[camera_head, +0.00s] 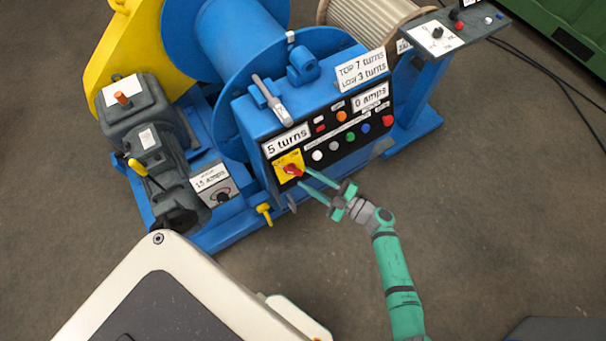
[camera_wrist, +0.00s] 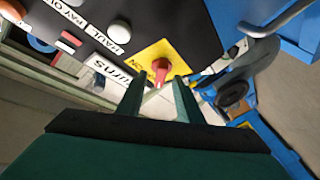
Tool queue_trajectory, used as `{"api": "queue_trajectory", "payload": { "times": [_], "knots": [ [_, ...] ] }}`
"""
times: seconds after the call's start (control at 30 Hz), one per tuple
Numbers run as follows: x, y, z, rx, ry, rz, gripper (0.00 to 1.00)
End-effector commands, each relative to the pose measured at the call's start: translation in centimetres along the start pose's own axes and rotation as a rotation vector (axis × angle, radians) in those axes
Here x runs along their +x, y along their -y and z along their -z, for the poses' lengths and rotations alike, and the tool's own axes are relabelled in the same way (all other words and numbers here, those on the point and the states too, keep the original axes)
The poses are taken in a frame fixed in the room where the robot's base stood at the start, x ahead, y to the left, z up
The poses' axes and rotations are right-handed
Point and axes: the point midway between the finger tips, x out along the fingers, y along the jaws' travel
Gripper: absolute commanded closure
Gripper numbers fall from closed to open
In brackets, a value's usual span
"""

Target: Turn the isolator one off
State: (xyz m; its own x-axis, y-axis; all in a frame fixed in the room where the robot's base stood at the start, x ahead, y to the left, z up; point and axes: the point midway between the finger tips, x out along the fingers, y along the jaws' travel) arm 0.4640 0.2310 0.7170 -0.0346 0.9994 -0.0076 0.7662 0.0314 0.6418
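The isolator is a red rotary knob (camera_head: 291,170) on a yellow plate (camera_head: 283,160) at the lower left of the black control panel. In the wrist view the red knob (camera_wrist: 161,71) stands out from its yellow plate (camera_wrist: 182,57), with part of the lettering "ON" visible. My gripper (camera_head: 303,177) reaches in from the lower right, with its fingertips at the knob. In the wrist view my two green fingers (camera_wrist: 158,82) are apart, one to each side of the knob's near end. I cannot tell whether they touch it.
Several push buttons, including a white one (camera_head: 318,155) and a green one (camera_head: 350,137), sit right of the isolator. A yellow-handled valve (camera_head: 265,212) hangs below the panel. A gearbox motor (camera_head: 145,130) is at left. The floor (camera_head: 480,220) at right is clear.

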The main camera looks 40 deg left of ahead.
Motion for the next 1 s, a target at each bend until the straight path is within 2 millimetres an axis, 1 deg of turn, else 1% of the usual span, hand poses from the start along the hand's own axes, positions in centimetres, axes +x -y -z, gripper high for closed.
{"api": "queue_trajectory", "payload": {
  "times": [0.03, 0.2, 0.4, 0.6, 1.0],
  "knots": [
    [-1.0, 0.0, 0.0, 0.0, 0.001, 0.002, 0.67],
    [-3.9, 0.1, 0.0, 0.0, -0.002, 0.006, 0.67],
    [-6.5, 0.0, -0.1, 0.0, 0.002, 0.0, 0.67],
    [-7.3, 0.0, 0.0, 0.0, 0.002, -0.002, 0.67],
    [-7.2, 0.0, 0.0, 0.0, 0.001, -0.001, 0.67]
  ]
}}
